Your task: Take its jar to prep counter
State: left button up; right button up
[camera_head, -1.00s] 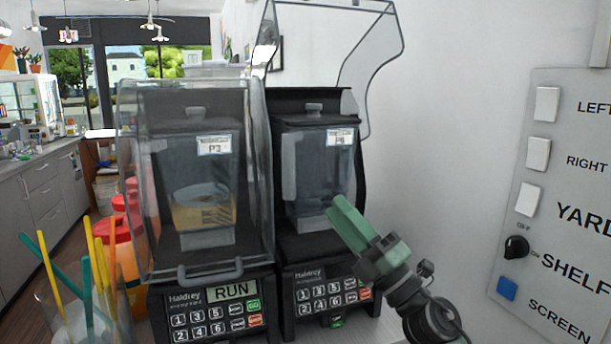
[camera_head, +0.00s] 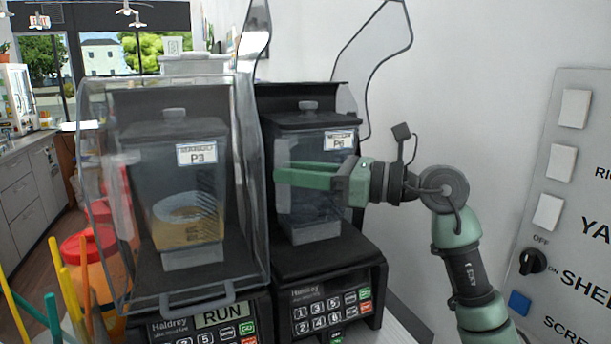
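Two clear blender jars stand on dark machine bases. The left jar, labelled P3 (camera_head: 170,150), holds an orange-yellow content and sits inside a closed clear hood (camera_head: 100,210). The right jar, labelled P6 (camera_head: 305,218), looks empty of bright content and stands upright on its base with its hood (camera_head: 375,35) raised. My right gripper (camera_head: 278,173) reaches in from the right, its green fingers level across the upper part of the P6 jar. A narrow gap shows between the fingers. I cannot tell whether they touch or close around the jar. My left gripper is out of view.
The left machine's display (camera_head: 222,316) reads RUN. The right machine's keypad (camera_head: 330,308) is below its jar. Orange containers (camera_head: 75,265) and colored sticks (camera_head: 68,300) stand at left. A wall switch panel (camera_head: 570,210) is at right. A grey counter (camera_head: 30,180) is at far left.

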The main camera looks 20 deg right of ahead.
jog(key=shift+x, duration=1.15)
jog(key=shift+d, duration=0.1)
grip_shut()
dwell(0.4)
jog(key=shift+r, duration=0.15)
